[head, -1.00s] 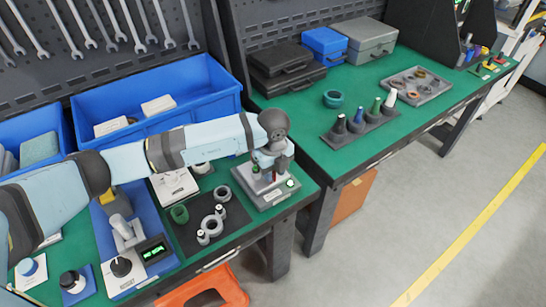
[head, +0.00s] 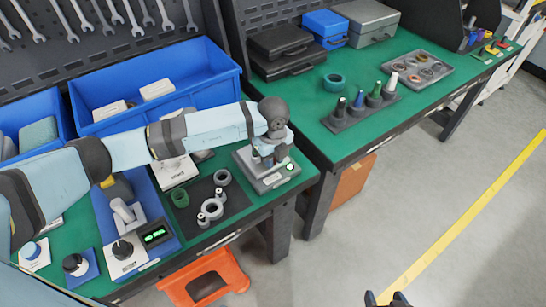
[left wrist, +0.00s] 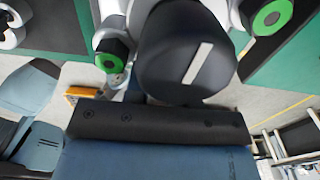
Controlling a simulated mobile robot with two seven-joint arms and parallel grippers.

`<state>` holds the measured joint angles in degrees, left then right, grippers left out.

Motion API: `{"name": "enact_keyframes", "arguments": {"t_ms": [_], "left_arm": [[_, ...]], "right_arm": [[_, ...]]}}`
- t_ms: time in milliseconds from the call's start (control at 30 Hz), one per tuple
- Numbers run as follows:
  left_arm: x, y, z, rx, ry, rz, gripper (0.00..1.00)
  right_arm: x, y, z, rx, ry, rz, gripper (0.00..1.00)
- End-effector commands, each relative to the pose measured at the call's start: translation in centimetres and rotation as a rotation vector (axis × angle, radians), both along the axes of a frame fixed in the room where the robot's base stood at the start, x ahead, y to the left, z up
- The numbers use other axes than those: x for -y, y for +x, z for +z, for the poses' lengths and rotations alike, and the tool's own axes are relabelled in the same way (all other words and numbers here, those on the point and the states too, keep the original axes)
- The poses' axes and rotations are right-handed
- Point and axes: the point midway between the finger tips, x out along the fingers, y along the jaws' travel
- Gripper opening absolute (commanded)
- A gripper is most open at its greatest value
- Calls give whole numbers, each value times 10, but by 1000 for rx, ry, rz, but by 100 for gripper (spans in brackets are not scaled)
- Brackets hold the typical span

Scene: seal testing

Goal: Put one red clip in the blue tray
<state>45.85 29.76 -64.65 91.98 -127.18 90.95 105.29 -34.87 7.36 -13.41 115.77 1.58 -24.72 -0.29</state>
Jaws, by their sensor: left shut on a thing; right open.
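My left gripper (head: 268,158) is over the grey test fixture (head: 264,180) at the right end of the near bench. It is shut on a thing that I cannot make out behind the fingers. My right gripper (head: 388,300) is open at the bottom edge, only its dark tips showing, over the floor. Small red pieces (head: 503,42) lie at the far right end of the far bench, beside green and yellow ones; they are too small to name surely as clips. A blue tray-like base (head: 160,207) lies on the near bench under my left arm.
Large blue bins (head: 160,84) stand at the back of the near bench. A dark mat (head: 230,203) holds several rings. A rack of bottles (head: 362,110) and a grey parts tray (head: 418,70) stand on the far bench.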

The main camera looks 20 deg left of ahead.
Motion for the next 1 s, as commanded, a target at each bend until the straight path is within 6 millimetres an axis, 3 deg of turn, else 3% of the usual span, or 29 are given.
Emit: {"name": "enact_keyframes", "arguments": {"t_ms": [1000], "left_arm": [[0, 0, 33, 1, -1, 0, 0]], "right_arm": [[0, 0, 23, -1, 0, 0, 65]]}}
